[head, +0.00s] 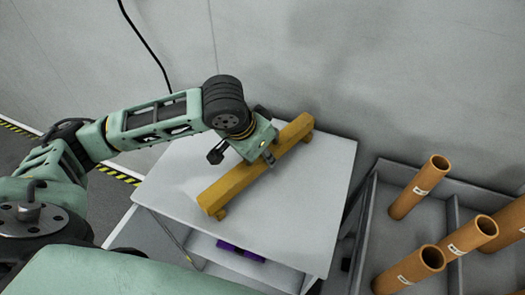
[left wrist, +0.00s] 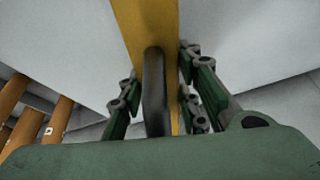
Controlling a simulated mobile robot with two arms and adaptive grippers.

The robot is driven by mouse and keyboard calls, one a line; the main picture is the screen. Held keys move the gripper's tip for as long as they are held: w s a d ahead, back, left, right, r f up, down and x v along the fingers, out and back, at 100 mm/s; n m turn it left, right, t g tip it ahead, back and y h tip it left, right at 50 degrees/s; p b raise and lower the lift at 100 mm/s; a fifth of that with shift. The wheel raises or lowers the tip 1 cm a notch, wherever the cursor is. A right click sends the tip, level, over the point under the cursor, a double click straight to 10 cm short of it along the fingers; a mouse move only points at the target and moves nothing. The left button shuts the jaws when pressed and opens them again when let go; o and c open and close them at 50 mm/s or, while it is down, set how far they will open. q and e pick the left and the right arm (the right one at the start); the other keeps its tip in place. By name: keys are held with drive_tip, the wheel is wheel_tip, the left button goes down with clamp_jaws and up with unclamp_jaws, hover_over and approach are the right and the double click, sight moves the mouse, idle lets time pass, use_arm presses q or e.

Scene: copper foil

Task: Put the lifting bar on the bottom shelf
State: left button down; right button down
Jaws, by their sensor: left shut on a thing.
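The lifting bar (head: 238,187) is a long yellow beam with short feet at its ends. It lies diagonally over the white top of the table (head: 175,195); I cannot tell whether it touches the top. My left gripper (head: 268,156) is shut on the lifting bar near its middle. In the left wrist view the gripper's fingers (left wrist: 158,92) flank a dark handle (left wrist: 153,90) on the yellow bar (left wrist: 144,28). The bottom shelf (head: 285,277) shows partly under the table top. My right gripper is not in view.
A purple object (head: 240,249) lies on the bottom shelf. A grey bin (head: 385,165) with several upright copper-coloured tubes (head: 419,187) stands to the right of the table. A grey wall (head: 350,60) closes the back. The table top is otherwise clear.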

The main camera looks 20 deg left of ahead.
use_arm(q)
drive_tip(key=c, duration=1.7)
unclamp_jaws()
drive_tip(key=o, duration=0.4)
